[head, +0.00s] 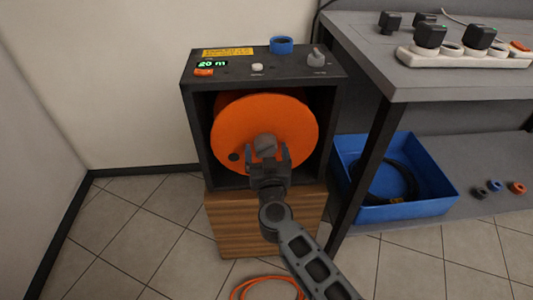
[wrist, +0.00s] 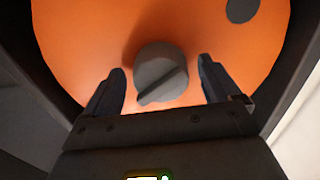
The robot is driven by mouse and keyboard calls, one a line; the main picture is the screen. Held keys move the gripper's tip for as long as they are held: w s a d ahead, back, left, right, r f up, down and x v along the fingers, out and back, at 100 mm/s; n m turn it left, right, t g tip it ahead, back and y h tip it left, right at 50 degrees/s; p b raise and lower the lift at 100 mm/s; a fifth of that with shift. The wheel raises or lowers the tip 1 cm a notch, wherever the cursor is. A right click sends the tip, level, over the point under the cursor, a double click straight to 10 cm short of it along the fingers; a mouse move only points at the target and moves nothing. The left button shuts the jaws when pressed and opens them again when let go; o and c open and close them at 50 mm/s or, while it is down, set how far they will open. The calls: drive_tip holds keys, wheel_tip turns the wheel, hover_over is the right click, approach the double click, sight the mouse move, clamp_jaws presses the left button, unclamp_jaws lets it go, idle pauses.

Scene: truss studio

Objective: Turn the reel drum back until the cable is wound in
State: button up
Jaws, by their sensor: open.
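The orange reel drum (head: 240,120) sits inside a dark open-fronted box (head: 190,130), its round face toward me. A grey knob (head: 265,145) stands at the centre of the drum. In the wrist view the knob (wrist: 160,72) has a slanted ridge and lies between my fingers, with a gap on both sides. My gripper (wrist: 162,88) is open in front of the drum; it also shows in the head view (head: 267,158). A dark round spot (head: 233,157) is at the drum's lower left. Orange cable (head: 268,281) lies on the floor below. The box's green display (head: 211,64) reads 20 m.
The box stands on a wooden block (head: 228,225). On its top are a blue ring (head: 281,45), a white button (head: 257,67) and a grey knob (head: 317,57). A table (head: 380,75) with a power strip (head: 465,58) and a blue bin (head: 415,205) are at right.

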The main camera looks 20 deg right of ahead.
drive_tip(key=c, duration=1.5)
drive_tip(key=shift+r, duration=0.1)
